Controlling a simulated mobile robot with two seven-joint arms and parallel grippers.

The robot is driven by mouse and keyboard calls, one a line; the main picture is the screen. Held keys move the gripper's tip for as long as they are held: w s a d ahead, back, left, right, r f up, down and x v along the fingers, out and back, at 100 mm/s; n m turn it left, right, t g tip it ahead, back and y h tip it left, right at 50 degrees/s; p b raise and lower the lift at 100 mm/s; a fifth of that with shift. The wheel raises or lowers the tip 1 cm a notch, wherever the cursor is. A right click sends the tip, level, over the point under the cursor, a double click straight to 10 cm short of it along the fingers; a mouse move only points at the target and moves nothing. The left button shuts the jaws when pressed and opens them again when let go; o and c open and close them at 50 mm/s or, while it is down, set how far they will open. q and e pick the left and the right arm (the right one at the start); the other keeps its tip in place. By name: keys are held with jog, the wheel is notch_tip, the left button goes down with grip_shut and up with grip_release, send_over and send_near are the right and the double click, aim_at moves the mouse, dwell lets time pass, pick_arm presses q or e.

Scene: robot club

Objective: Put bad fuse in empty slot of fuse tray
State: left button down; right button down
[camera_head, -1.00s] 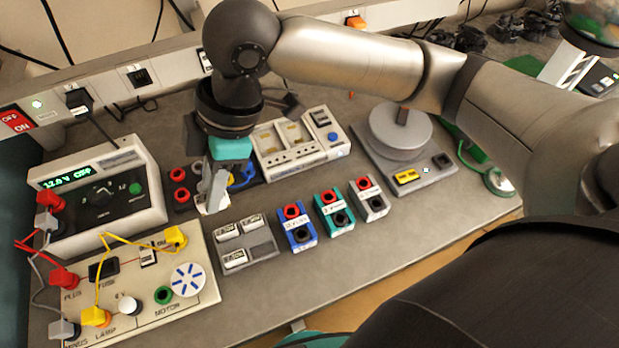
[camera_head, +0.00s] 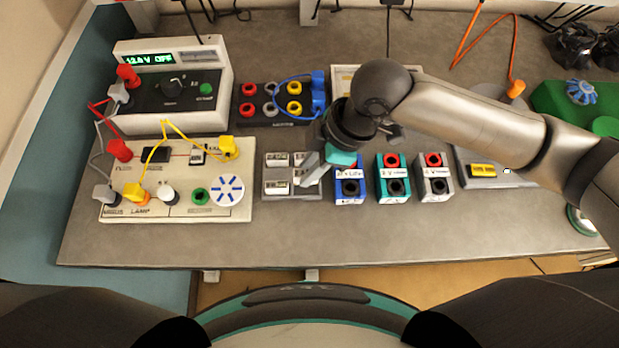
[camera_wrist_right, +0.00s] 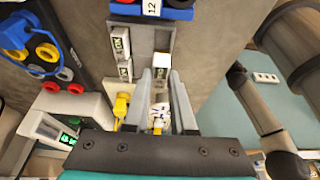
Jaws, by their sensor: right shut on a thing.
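The grey fuse tray (camera_head: 292,172) lies in the middle of the table in the head view. Labelled fuses sit in its two back slots and its front-left slot. My right gripper (camera_head: 312,172) is over the tray's front-right part and hides it in the head view. In the right wrist view the fingers (camera_wrist_right: 163,85) point toward the tray, and its empty slot (camera_wrist_right: 163,40) shows beyond their tips. My left gripper is not in view.
A blue module (camera_head: 349,190), a teal one (camera_head: 393,180) and a grey one (camera_head: 434,180) stand right of the tray. The circuit board (camera_head: 178,208) is left, with the power supply (camera_head: 215,75) behind it. The front table strip is clear.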

jog(key=shift+f+b, duration=0.35)
jog(key=shift+f, duration=1.95)
jog(key=shift+f, duration=0.1)
jog(key=c, duration=0.7)
grip_release()
jog(key=shift+c, duration=0.2)
jog(key=p+v, duration=0.1)
jog(key=v, duration=1.1)
jog(key=shift+p, duration=0.4)
